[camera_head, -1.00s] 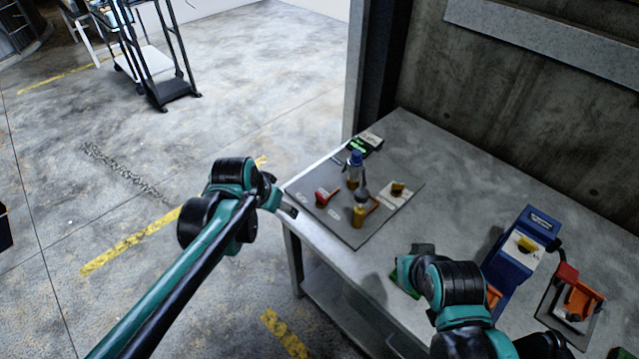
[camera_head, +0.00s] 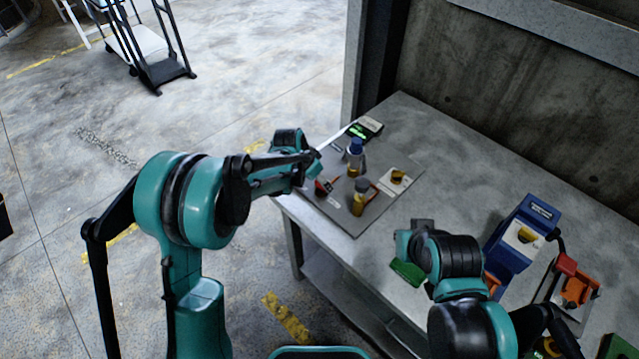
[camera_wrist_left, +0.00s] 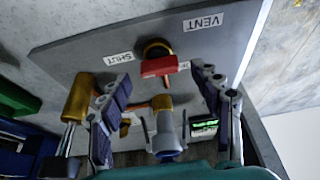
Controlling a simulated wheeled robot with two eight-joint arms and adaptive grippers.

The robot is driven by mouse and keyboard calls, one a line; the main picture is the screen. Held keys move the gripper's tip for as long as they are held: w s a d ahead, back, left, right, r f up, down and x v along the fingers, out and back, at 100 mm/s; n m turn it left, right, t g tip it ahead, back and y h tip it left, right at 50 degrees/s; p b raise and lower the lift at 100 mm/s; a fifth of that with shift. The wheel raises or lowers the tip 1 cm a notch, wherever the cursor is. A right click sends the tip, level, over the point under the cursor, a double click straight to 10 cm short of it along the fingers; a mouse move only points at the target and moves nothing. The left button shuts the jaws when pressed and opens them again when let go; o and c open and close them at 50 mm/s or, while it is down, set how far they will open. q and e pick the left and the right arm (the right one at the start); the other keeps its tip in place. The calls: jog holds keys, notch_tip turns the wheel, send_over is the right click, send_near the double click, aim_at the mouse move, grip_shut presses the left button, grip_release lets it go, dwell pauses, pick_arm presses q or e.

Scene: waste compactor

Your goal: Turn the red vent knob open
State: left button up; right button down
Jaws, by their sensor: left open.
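The red vent knob (camera_wrist_left: 158,67) sits on a round brass base on the grey panel (camera_wrist_left: 75,52). Its bar lies crosswise in the left wrist view, below the VENT label (camera_wrist_left: 203,22). A SHUT label (camera_wrist_left: 119,58) is to its left; a partly hidden label is at its right end. The knob shows small in the head view (camera_head: 326,187). My left gripper (camera_wrist_left: 158,92) is open and empty, its fingers spread either side of the knob's line, apart from it. My right arm (camera_head: 450,258) is over the table; its fingers cannot be made out.
A blue-capped valve (camera_head: 355,158), a brass-bodied fitting (camera_head: 360,197) and a yellow knob (camera_head: 398,176) stand close by on the panel. A display box (camera_head: 365,129) is behind. A blue box (camera_head: 521,240) and a red-handled device (camera_head: 575,285) are at the right. The table's back is clear.

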pick_arm(q)
jog(key=shift+x, duration=0.8)
jog(key=c, duration=1.2)
jog(key=shift+o, duration=0.2)
